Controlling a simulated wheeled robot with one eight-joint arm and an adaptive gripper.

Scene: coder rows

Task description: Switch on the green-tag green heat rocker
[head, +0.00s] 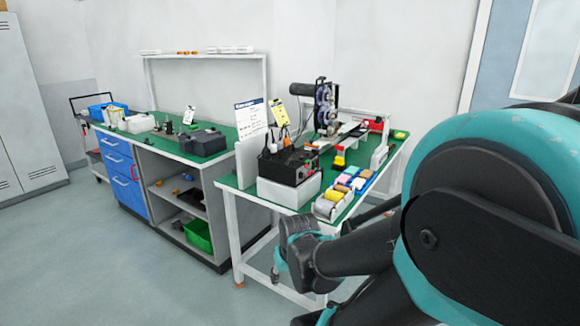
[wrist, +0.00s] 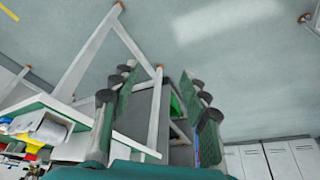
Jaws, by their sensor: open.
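My gripper (wrist: 158,100) is open and empty in the wrist view, its fingers spread wide with floor and bench legs behind them. In the head view, my dark arm reaches toward the near bench, low in front of its front legs. A black unit (head: 290,165) stands on a white box on that bench, with small controls on its top and front. A yellow tag (head: 279,113) stands up behind it. I cannot make out a green tag or a green rocker; they are too small or hidden. My gripper is apart from the unit.
The near bench (head: 228,183) also holds a bin of coloured pieces (head: 330,207), a printed sheet (head: 252,117) and a black reel machine (head: 325,105). A second bench (head: 150,141) with blue drawers stands left. The floor (head: 110,260) in front is clear.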

